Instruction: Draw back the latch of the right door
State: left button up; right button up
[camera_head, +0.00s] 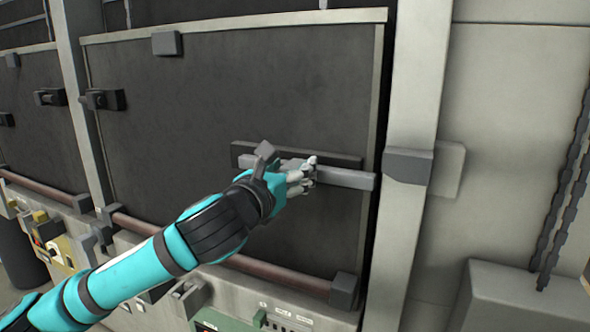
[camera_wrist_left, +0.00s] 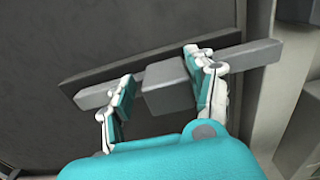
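The right door (camera_head: 200,100) is a large dark panel in a pale frame, and it looks closed. Its latch is a grey sliding bar (camera_head: 345,178) on a dark backing plate (camera_head: 245,148), with a block-shaped knob (camera_wrist_left: 168,88). The bar's right end stops just short of the grey catch (camera_head: 408,165) on the frame post. My left gripper (camera_head: 302,174) is at the bar. In the left wrist view its fingers (camera_wrist_left: 164,80) stand spread on either side of the knob, with a small gap on the left; contact on the right is unclear. My right gripper is out of view.
A reddish rail (camera_head: 270,272) runs along the door's lower edge, ending in a dark bracket (camera_head: 344,292). A control panel (camera_head: 250,320) lies below. At the right are a pale wall, a hanging chain (camera_head: 562,205) and a grey box (camera_head: 520,295).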

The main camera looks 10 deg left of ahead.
pick_arm(q)
jog(key=shift+o, duration=1.1)
jog(key=shift+a, duration=0.15)
jog(key=shift+s, duration=0.15)
jog(key=v, duration=1.1)
jog(key=shift+s, duration=0.3)
jog(key=shift+a, duration=0.1)
